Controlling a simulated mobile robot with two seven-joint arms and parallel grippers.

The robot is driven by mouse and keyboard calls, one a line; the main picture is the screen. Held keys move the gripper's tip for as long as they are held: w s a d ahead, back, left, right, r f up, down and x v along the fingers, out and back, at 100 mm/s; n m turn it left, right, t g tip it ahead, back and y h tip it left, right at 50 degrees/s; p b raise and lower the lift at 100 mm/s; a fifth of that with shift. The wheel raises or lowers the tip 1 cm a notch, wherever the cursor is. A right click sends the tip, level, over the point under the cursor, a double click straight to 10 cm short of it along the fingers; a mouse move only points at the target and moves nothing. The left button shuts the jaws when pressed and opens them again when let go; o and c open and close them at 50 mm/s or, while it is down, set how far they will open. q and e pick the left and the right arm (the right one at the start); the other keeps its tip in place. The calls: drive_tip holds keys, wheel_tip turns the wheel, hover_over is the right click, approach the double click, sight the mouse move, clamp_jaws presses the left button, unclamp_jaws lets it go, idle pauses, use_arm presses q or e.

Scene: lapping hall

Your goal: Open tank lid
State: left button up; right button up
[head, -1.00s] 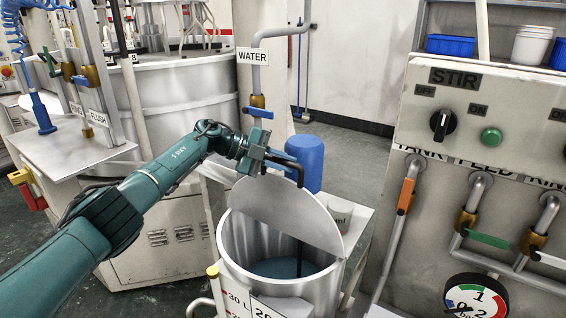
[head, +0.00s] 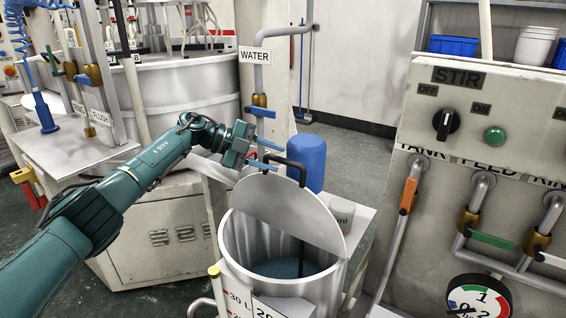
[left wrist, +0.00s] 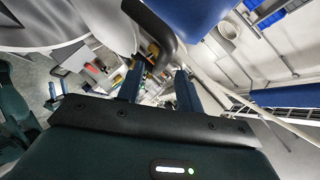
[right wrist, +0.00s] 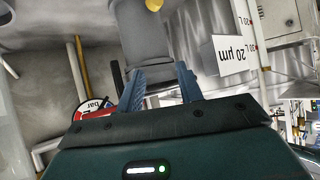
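The tank (head: 235,250) is a grey metal cylinder in front of me, open at the top with blue-grey liquid (head: 283,268) inside. Its lid (head: 280,213) is a flat metal plate standing raised and tilted over the mouth. A black bent handle (head: 288,163) sits at the lid's upper edge. My left gripper (head: 264,155) is open just left of the handle, its blue fingers spread. In the left wrist view the handle (left wrist: 163,40) lies just beyond the open fingers (left wrist: 160,87). My right gripper (right wrist: 160,87) is open and empty; it is not in the head view.
A blue cylinder (head: 307,160) and a small white jar (head: 342,212) stand behind the tank. The water pipe (head: 259,80) with a blue valve rises behind my left gripper. The stir panel (head: 480,120) with its pipes and gauge is on the right.

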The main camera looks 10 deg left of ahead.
use_arm(q)
drive_tip(key=b+v, duration=0.1)
drive_tip(key=v, duration=0.8)
drive_tip(key=shift+s+a, duration=0.1)
